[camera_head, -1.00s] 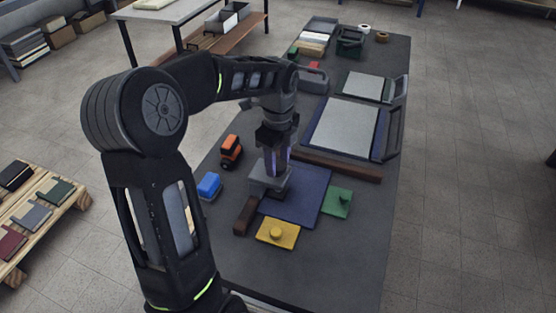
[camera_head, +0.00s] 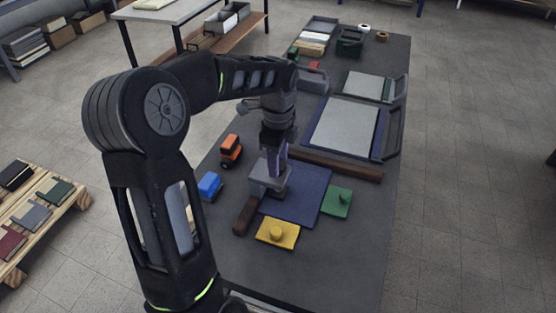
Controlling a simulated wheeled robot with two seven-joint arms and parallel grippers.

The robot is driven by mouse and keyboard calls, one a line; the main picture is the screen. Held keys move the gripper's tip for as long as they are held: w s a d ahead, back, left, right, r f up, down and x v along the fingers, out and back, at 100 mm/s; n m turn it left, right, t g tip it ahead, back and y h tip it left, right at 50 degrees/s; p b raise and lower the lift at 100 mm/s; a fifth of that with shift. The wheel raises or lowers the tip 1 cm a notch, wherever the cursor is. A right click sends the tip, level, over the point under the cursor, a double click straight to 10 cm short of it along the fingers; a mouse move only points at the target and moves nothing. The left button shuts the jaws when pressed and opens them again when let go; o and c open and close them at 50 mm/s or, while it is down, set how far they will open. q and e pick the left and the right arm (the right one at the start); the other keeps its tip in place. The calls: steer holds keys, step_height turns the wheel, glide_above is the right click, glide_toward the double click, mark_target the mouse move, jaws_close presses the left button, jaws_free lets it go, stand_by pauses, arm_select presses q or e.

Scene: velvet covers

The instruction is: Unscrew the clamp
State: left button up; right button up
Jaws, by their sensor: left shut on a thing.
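A grey blocky piece that looks like the clamp (camera_head: 266,186) sits at the left edge of a dark blue panel (camera_head: 305,195) on the dark table. My left gripper (camera_head: 273,168) points down right over it, with its purple-tinted fingers shut at the top of the piece. The fingers and wrist hide the part being held, so any screw or knob is not visible. My right gripper is not in view.
Near the panel lie a dark brown block (camera_head: 245,216), a yellow plate with a knob (camera_head: 277,233), a green plate (camera_head: 336,202), a blue block (camera_head: 209,185) and an orange block (camera_head: 231,149). A brown bar (camera_head: 340,167) and grey boards (camera_head: 345,126) lie beyond. The table's right front is clear.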

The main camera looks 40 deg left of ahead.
arm_select(q)
steer(key=n, duration=1.3)
steer(key=shift+n+b, duration=0.35)
steer(key=shift+n, duration=0.05)
steer(key=n, duration=1.3)
steer(key=shift+n, duration=0.3)
steer(key=o, duration=1.3)
steer(key=shift+o, duration=0.2)
steer(key=shift+r, duration=0.1)
